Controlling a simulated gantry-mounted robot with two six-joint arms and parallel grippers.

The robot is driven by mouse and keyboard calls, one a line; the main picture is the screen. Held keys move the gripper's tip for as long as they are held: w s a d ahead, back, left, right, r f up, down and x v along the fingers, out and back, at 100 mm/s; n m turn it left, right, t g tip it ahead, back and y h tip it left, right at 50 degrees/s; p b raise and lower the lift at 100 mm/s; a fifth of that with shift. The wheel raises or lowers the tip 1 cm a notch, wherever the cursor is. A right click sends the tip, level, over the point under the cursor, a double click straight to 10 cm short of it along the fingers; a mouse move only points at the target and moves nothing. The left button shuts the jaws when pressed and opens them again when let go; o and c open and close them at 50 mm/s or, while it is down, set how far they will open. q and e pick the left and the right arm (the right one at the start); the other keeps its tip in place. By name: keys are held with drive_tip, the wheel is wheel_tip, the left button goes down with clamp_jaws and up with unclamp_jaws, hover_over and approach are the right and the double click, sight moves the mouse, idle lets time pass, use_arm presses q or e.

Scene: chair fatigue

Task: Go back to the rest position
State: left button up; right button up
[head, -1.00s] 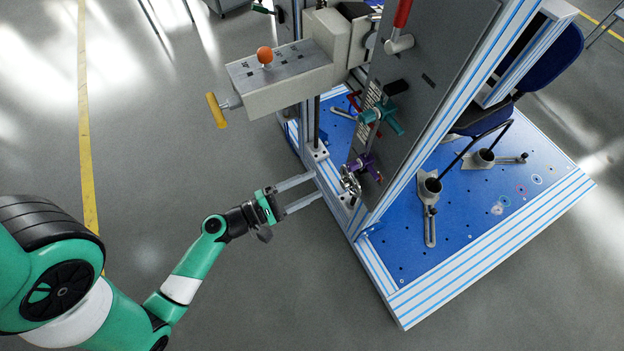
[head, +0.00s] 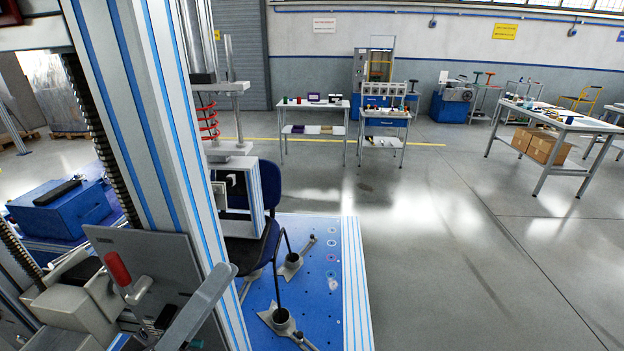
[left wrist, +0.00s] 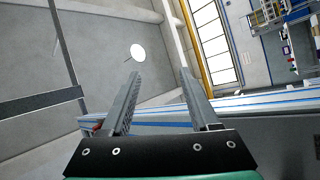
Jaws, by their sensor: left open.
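In the left wrist view my left gripper (left wrist: 160,73) is open, its two grey fingers apart with nothing between them. The fingers point up toward the ceiling and a wall of windows. In the head view a grey bar at the lower left, in front of the machine's panel, looks like one finger of it; the rest is hidden or out of frame. The chair test machine (head: 150,150) fills the left side of the head view. A dark blue chair (head: 268,186) stands on its blue base plate (head: 325,265). My right gripper is not in view.
A red-handled clamp (head: 118,270) sits on the machine's panel at the lower left. White tables (head: 313,105) stand at the back, and a workbench (head: 570,120) with cardboard boxes (head: 545,147) under it stands at the right. The floor right of the base is clear.

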use_arm(q)
wheel_tip(320, 180, up, 14)
drive_tip(key=s+d+m+t+h+p, duration=0.1)
drive_tip(key=s+d+m+h, duration=0.15)
drive_tip(key=m, duration=0.35)
drive_tip(key=s+a+r+t+y+p, duration=0.35)
drive_tip(key=a+r+t+y, duration=0.3)
drive_tip(key=r+y, duration=0.55)
wheel_tip(320, 180, up, 34)
drive_tip(key=p, duration=3.5)
wheel_tip(320, 180, down, 44)
drive_tip(key=b, duration=4.3)
drive_tip(key=shift+a+r+y+b, duration=0.2)
drive_tip(key=shift+r+y+b, duration=0.05)
drive_tip(key=shift+y+b, duration=0.15)
